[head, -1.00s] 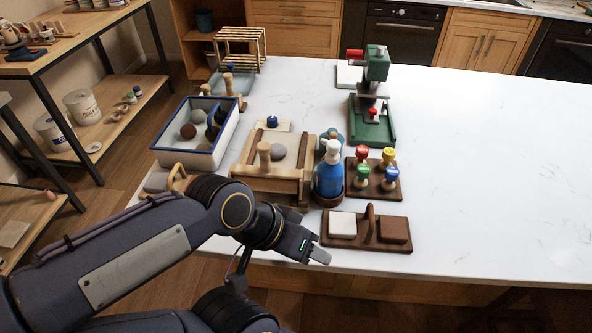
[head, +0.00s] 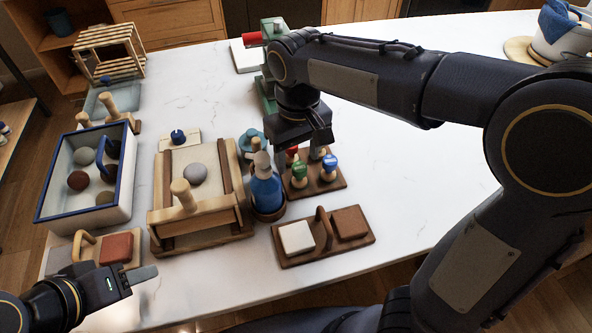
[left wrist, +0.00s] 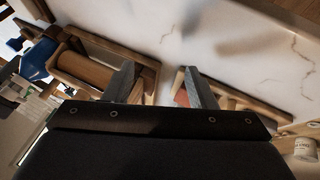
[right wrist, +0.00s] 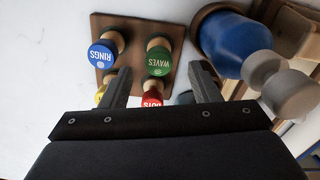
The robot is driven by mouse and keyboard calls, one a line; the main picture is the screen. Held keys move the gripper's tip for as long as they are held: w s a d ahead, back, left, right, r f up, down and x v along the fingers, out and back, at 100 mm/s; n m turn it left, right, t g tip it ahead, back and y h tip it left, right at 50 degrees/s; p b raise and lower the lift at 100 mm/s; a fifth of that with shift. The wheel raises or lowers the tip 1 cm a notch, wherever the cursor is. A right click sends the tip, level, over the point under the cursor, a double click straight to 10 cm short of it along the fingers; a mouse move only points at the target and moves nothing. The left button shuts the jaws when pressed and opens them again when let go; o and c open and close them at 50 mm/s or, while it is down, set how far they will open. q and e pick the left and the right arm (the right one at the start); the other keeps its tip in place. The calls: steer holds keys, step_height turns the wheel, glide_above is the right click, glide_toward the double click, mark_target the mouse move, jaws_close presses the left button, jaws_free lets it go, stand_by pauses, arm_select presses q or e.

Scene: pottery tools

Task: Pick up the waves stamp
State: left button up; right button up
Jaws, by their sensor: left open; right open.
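The waves stamp (right wrist: 158,62) has a green top marked WAVES and a light wooden handle. It stands in a dark wooden stamp holder (right wrist: 136,27). In the head view the green stamp (head: 299,169) is at the holder's front left. My right gripper (head: 318,138) is open above the back of the holder. In the right wrist view its fingers (right wrist: 162,80) are apart, and the waves stamp shows between and beyond them, not gripped. My left gripper (head: 148,274) is open and empty near the table's front left edge; its fingers (left wrist: 160,80) are apart in the left wrist view.
A blue RINGS stamp (right wrist: 101,54), a red stamp (right wrist: 152,99) and a partly hidden yellow stamp (right wrist: 100,94) share the holder. A blue bottle (head: 266,188) stands close beside it. A board with two blocks (head: 322,255) lies in front.

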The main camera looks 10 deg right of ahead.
mark_target(299, 166)
step_height(299, 166, down, 5)
steer(key=shift+s+d+f, duration=0.1)
steer(key=shift+s+f, duration=0.05)
steer(key=shift+f, duration=0.05)
steer(key=shift+c, duration=0.4)
steer(key=c, duration=1)
steer(key=shift+r, duration=0.1)
